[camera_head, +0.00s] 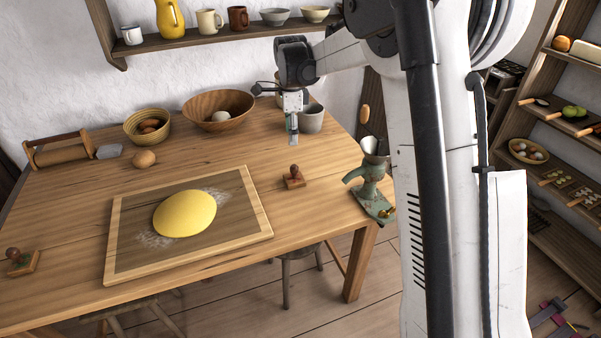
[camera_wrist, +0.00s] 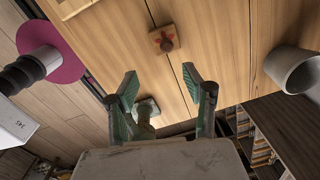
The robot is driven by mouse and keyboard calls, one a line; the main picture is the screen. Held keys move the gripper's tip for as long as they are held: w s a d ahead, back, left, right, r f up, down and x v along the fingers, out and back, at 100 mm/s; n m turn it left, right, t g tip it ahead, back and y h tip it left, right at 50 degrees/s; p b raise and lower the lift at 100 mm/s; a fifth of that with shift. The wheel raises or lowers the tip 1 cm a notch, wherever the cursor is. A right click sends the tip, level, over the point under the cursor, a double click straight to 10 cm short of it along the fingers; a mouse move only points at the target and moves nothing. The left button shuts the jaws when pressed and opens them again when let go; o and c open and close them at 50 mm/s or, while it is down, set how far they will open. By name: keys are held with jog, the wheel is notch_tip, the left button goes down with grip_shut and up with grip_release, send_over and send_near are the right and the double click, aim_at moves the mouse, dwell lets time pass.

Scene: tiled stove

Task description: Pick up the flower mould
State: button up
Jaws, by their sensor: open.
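Two small wooden stamp-like blocks with knob handles are on the table; I cannot tell from their tops which is the flower mould. One block (camera_head: 294,177) stands right of the pastry board, and it also shows in the wrist view (camera_wrist: 164,40). The other block (camera_head: 22,262) is at the table's left front edge. My gripper (camera_head: 293,138) is open and empty, pointing down above the table, behind the first block in the head view. In the wrist view my green-padded fingers (camera_wrist: 160,82) are spread apart, with that block beyond the tips. The blocks' undersides are hidden.
A green metal grinder (camera_head: 370,185) stands at the table's right edge. A grey cup (camera_head: 311,118) is close to my gripper on the right. The pastry board (camera_head: 118,235) holds yellow dough (camera_head: 185,213). A wooden bowl (camera_head: 218,108) stands at the back.

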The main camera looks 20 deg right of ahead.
aim_at(294, 166)
jog(key=shift+m, duration=0.8)
jog(key=f, duration=0.3)
jog(key=w+d+f, duration=0.1)
jog(key=f, duration=0.3)
jog(key=w+f, duration=0.1)
jog(key=f, duration=0.3)
jog(key=shift+w+d+f, duration=0.1)
jog(key=shift+w+d, duration=0.05)
jog(key=shift+d, duration=0.1)
jog(key=shift+s+a+f+b, duration=0.1)
jog(key=shift+s+f+b, duration=0.05)
jog(key=shift+f, duration=1.2)
jog(key=shift+s+a+f+b, duration=0.1)
jog(key=shift+f+b, duration=0.05)
jog(key=shift+f, duration=1.2)
grip_shut()
